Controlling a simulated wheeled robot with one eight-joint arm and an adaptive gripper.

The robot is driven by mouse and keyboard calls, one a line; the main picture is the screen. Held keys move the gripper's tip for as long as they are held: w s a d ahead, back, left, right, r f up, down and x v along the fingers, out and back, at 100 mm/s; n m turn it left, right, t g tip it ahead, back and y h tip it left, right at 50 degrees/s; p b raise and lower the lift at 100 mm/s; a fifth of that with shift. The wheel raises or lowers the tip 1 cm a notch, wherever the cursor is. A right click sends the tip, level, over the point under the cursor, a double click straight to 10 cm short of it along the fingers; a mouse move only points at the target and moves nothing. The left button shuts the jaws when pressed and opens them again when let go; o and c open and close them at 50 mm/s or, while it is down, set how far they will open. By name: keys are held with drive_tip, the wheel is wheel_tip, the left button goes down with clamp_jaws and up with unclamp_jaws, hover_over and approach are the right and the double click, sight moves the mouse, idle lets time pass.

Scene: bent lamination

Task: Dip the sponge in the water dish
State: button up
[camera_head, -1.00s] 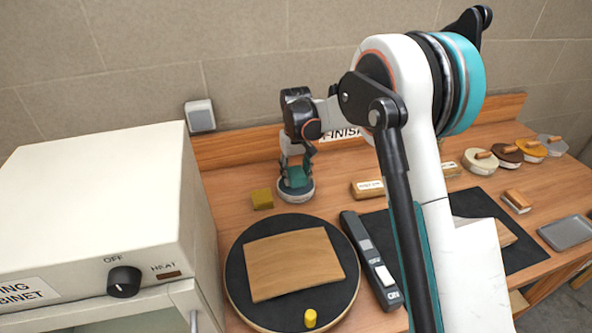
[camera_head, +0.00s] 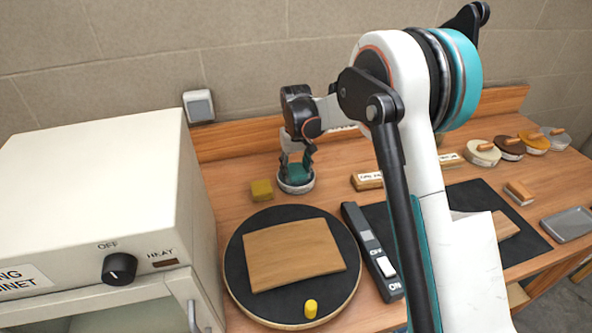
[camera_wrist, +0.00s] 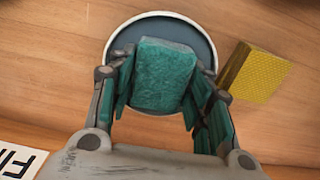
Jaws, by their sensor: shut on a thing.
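The teal sponge (camera_wrist: 163,75) is between the fingers of my gripper (camera_wrist: 165,100), which is shut on it. In the wrist view the sponge overlaps the round water dish (camera_wrist: 128,36), which has a pale rim and a dark blue-grey inside. In the head view my gripper (camera_head: 296,160) points down, and the sponge (camera_head: 295,172) is low at the water dish (camera_head: 296,189), within its outline. I cannot tell whether the sponge touches the water, and its underside is hidden.
A yellow block (camera_wrist: 255,74) lies just beside the dish. A round dark turntable (camera_head: 240,270) bears a curved wooden panel (camera_head: 294,254) and a yellow peg (camera_head: 311,308). A switch bar (camera_head: 372,250) lies right of it. A white cabinet (camera_head: 90,195) stands at left.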

drive_tip(key=shift+r, duration=0.1)
idle(0.3)
drive_tip(key=shift+r+p, duration=0.75)
drive_tip(key=shift+r, duration=0.7)
drive_tip(key=shift+r+p, duration=1.35)
drive_tip(key=shift+r, duration=1.2)
